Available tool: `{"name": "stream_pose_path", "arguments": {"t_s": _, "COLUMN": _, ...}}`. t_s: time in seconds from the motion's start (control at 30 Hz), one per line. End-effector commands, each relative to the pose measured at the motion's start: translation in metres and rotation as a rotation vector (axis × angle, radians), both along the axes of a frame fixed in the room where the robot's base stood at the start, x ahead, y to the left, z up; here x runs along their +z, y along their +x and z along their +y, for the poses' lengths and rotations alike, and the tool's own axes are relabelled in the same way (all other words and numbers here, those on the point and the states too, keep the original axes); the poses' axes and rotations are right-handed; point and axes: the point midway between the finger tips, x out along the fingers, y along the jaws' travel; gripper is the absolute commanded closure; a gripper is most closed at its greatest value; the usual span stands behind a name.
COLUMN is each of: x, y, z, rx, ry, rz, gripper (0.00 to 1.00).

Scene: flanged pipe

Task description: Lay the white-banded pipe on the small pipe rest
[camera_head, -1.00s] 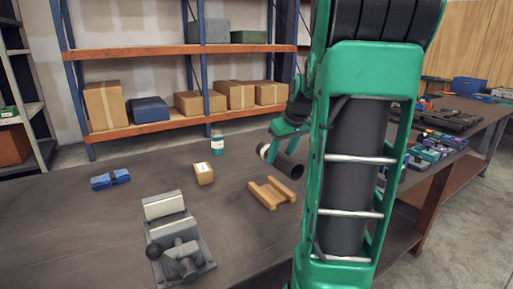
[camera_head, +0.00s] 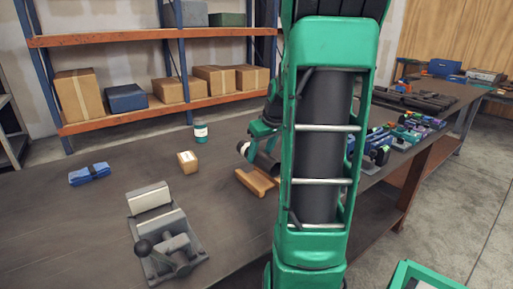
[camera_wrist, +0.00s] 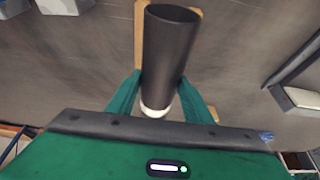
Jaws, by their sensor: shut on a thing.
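The white-banded pipe (camera_wrist: 167,55) is a dark, hollow cylinder with a white band at one end. It also shows in the head view (camera_head: 265,163), partly hidden by my arm. My gripper (camera_wrist: 162,98) is shut on the pipe near its banded end; the green fingers sit on either side of it. The small pipe rest is the wooden piece (camera_head: 255,182) on the table, partly hidden behind my arm. In the wrist view parts of the wooden rest (camera_wrist: 140,22) show behind the pipe. I cannot tell whether the pipe touches the rest.
A grey clamp fixture (camera_head: 165,240) stands at the front of the table. Shelving (camera_head: 150,40) stands behind. The table's left part is mostly clear.

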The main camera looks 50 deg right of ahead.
Motion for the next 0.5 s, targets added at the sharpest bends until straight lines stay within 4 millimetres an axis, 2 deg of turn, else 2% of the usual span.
{"name": "stream_pose_path", "arguments": {"t_s": 0.5, "x": -0.047, "y": 0.001, "z": 0.001, "rx": 0.001, "ry": 0.001, "rz": 0.0, "gripper": 0.96}}
